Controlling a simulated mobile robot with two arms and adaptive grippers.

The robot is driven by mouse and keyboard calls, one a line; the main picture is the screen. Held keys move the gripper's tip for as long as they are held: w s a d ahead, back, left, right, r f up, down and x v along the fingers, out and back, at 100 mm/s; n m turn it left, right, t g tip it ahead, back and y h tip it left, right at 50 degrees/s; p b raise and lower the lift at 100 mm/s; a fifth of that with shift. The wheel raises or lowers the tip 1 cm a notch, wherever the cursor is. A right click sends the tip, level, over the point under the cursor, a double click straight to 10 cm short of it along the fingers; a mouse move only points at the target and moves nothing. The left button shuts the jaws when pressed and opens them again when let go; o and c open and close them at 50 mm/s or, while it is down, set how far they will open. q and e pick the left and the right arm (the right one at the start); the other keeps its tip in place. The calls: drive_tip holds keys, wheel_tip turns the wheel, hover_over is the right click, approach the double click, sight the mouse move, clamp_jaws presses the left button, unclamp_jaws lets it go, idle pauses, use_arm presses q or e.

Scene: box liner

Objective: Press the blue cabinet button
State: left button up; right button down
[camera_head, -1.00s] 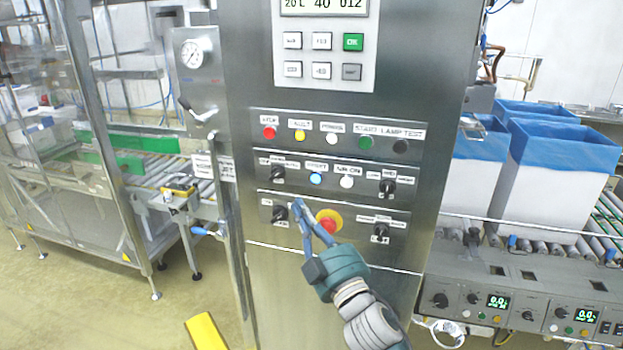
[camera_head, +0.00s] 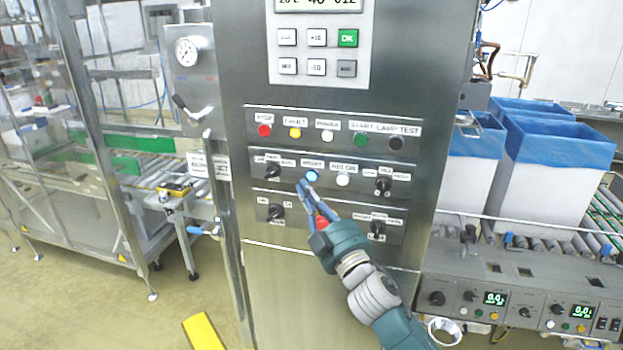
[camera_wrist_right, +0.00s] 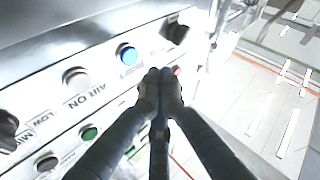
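The blue button (camera_head: 312,176) is in the middle row of the steel cabinet (camera_head: 262,100), between a black knob and a white button. It also shows in the right wrist view (camera_wrist_right: 127,54), uncovered, just beyond my fingertips. My right gripper (camera_head: 304,186) is just below and left of the blue button in the head view. Its fingertips (camera_wrist_right: 160,76) lie together in the wrist view with nothing between them. Whether they touch the panel I cannot tell. My left gripper is not in view.
The white AIR ON button (camera_head: 343,180) is right of the blue one. The red emergency stop (camera_head: 321,221) is partly hidden behind my gripper. Black knobs (camera_head: 276,212) (camera_head: 378,228) flank it. Blue-lined boxes (camera_head: 555,160) stand on rollers at the right.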

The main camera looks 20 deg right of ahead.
drive_tip(key=shift+w+d, duration=0.4)
drive_tip(key=shift+w, duration=0.2)
drive_tip(key=shift+w+d, duration=0.35)
drive_tip(key=shift+w, duration=0.2)
idle(0.7)
drive_tip(key=shift+w+d, duration=0.2)
drive_tip(key=shift+w, duration=0.15)
drive_tip(key=shift+w+d, duration=0.25)
drive_tip(key=shift+w, duration=0.05)
idle(0.6)
drive_tip(key=shift+r, duration=0.1)
drive_tip(key=shift+s+a, duration=0.45)
drive_tip(key=shift+s, duration=0.25)
drive_tip(key=shift+s+a+p, duration=0.25)
drive_tip(key=shift+s+a, duration=0.45)
drive_tip(key=shift+s, duration=0.35)
drive_tip(key=shift+s+a+p, duration=0.25)
drive_tip(key=shift+s+a, duration=0.45)
drive_tip(key=shift+s, duration=0.3)
